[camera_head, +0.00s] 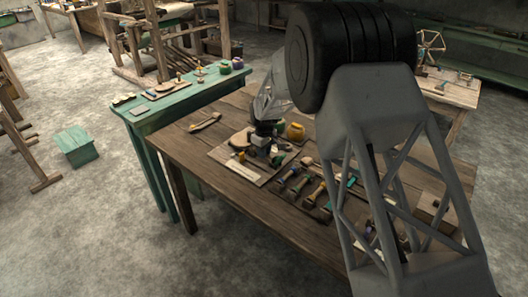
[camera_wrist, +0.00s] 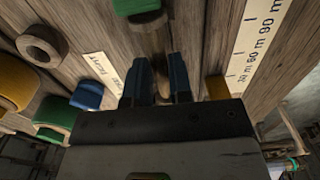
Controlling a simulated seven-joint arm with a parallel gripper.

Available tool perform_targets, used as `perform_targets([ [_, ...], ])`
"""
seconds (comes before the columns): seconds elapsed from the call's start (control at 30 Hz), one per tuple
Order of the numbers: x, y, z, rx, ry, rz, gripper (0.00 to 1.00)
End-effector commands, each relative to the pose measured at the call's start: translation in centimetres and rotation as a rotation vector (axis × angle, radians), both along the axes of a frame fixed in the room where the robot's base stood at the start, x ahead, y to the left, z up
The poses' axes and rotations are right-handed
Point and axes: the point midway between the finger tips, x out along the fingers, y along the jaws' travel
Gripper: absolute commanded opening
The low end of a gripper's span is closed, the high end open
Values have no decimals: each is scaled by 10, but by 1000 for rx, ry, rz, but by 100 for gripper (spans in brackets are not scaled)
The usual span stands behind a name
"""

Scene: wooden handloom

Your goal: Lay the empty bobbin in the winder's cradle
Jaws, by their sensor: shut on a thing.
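My gripper (camera_head: 262,142) is low over a board of small items on the brown wooden table. In the wrist view its two dark fingers (camera_wrist: 158,82) are shut on a bare brown wooden piece (camera_wrist: 163,88). It shows no thread and looks like the empty bobbin, but most of it is hidden by the fingers and the gripper body. A spoked wheel (camera_head: 432,40) stands on the pale table at the back right and may belong to the winder. I cannot make out its cradle.
Several thread-wound bobbins (camera_head: 313,194) lie in a row on the brown table (camera_head: 190,157). A yellow pot (camera_head: 296,131) stands near the gripper. A green table (camera_head: 150,118) adjoins at the left. A ring (camera_wrist: 41,46) and a printed scale (camera_wrist: 256,38) show in the wrist view.

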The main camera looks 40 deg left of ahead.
Motion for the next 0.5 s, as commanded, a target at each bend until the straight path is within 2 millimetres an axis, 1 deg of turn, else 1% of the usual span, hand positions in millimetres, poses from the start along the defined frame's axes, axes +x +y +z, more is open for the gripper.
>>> perform_targets([
  [0.5, 0, 0, -4, 0, 0, 0, 5],
])
